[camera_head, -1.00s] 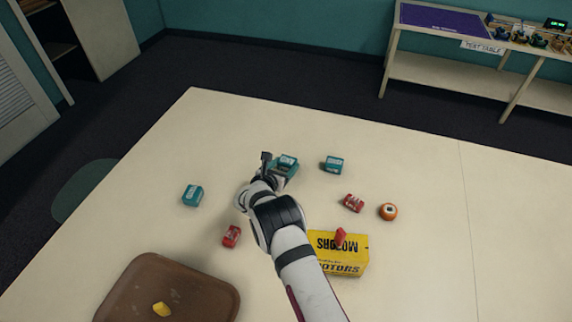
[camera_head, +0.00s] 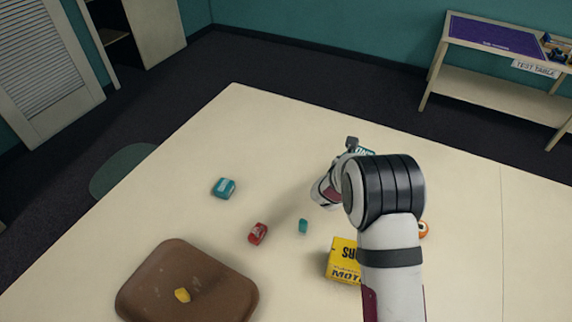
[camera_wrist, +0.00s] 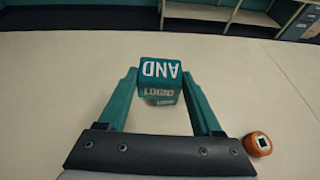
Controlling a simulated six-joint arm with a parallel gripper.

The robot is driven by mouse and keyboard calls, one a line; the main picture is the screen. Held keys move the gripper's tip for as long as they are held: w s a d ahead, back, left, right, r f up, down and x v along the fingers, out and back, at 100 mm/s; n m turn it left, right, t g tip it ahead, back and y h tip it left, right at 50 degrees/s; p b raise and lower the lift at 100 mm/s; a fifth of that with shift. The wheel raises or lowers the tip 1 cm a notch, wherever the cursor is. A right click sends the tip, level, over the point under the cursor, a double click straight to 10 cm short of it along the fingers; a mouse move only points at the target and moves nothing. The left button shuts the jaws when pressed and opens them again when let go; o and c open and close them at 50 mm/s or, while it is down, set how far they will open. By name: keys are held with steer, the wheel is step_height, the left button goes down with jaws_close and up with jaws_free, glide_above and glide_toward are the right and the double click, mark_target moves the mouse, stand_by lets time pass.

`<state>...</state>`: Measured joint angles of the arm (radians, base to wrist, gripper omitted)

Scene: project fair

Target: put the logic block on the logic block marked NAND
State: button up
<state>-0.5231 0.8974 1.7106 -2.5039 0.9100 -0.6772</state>
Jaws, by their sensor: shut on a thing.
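In the wrist view my gripper (camera_wrist: 159,78) is shut on a teal logic block (camera_wrist: 160,70). Its upper face reads AND, upside down, and LOGIC shows on its near face. A second LOGIC label (camera_wrist: 165,102) shows just below, seemingly on another teal block under the held one; its top marking is hidden. I cannot tell whether the two touch. In the head view my gripper (camera_head: 354,146) is at the far part of the table, with teal and white (camera_head: 366,151) showing beside it, partly behind my arm.
A teal block (camera_head: 223,188), red block (camera_head: 258,233) and small teal piece (camera_head: 303,226) lie left of my arm. A yellow motors box (camera_head: 342,262), orange round thing (camera_head: 423,229) and brown tray (camera_head: 135,300) with a yellow piece (camera_head: 182,295) are nearer. Open table lies left and right.

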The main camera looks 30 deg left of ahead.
steer(key=s+a+r+n+y, duration=0.25)
steer(key=s+a, duration=0.25)
steer(key=a, duration=0.6)
steer(key=n+y, duration=0.3)
steer(key=y, duration=0.1)
glide_above(222, 191)
steer(key=shift+g, duration=0.4)
steer(key=f, duration=0.5)
steer(key=shift+w+d+f, duration=0.1)
steer(key=shift+d+f, duration=0.1)
steer(key=shift+f, duration=0.1)
steer(key=f, duration=0.4)
steer(key=shift+a, duration=0.25)
steer(key=shift+f, duration=0.15)
steer(key=shift+f, duration=0.1)
steer(key=o, duration=1.4)
